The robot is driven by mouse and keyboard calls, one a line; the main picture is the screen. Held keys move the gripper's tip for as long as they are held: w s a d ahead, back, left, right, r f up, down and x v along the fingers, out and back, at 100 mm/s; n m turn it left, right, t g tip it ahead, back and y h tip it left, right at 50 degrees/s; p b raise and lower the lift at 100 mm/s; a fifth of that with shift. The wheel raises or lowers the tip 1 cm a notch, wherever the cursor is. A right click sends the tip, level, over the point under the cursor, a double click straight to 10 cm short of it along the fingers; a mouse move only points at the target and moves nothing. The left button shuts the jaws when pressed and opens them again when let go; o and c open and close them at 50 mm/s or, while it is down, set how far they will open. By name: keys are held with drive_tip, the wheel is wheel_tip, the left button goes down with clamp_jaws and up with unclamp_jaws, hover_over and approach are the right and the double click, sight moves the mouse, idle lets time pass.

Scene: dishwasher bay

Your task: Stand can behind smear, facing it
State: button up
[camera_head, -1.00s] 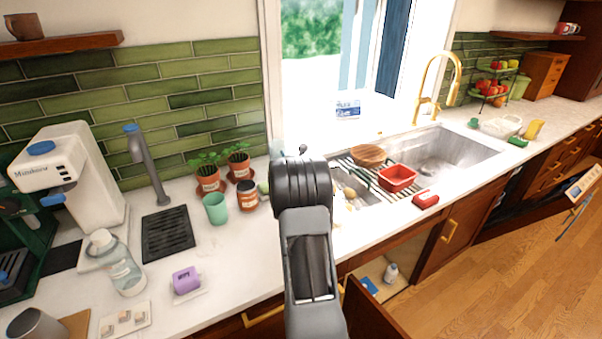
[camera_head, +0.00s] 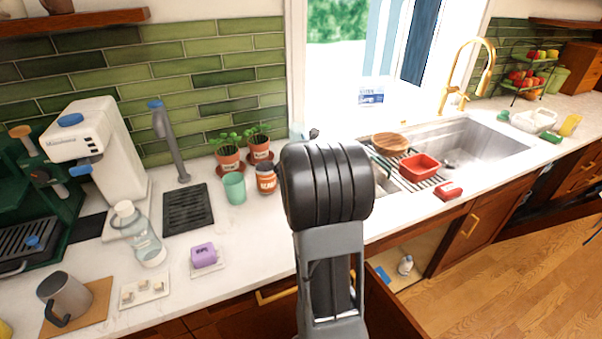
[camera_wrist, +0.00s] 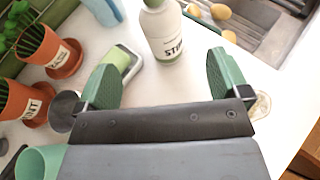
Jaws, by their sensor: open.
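A white bottle-shaped container with a green base and dark lettering, perhaps the can (camera_wrist: 163,38), stands upright on the counter in the wrist view, its top cut off. My gripper (camera_wrist: 163,80) is open and empty, its green-padded fingers spread on the near side of the container, apart from it. A small yellowish patch, perhaps the smear (camera_wrist: 262,106), lies on the counter just right of the right finger, partly hidden by it. In the head view my arm hides the gripper, and neither container nor patch is clearly visible.
Potted herbs (camera_wrist: 50,50) and a green cup (camera_wrist: 38,163) stand left; the cup also shows in the head view (camera_head: 234,188). A red-labelled jar (camera_head: 266,180) stands nearby. The sink (camera_head: 465,145) is to the right.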

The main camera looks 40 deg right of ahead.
drive_tip(key=s+a+m+y, duration=0.4)
drive_tip(key=a+m, duration=0.3)
drive_tip(key=a, duration=0.4)
drive_tip(key=s+a+m+g+y, duration=0.1)
drive_tip(key=s+a+m+y, duration=0.3)
drive_tip(key=s+a+m, duration=0.3)
drive_tip(key=s+a+m+g+y, duration=0.1)
drive_tip(key=s+a+m+y, duration=0.3)
drive_tip(key=a+m, duration=0.5)
drive_tip(key=s+a, duration=0.1)
drive_tip(key=a, duration=0.6)
drive_tip(key=shift+s+a+r, duration=0.25)
drive_tip(key=shift+s, duration=0.15)
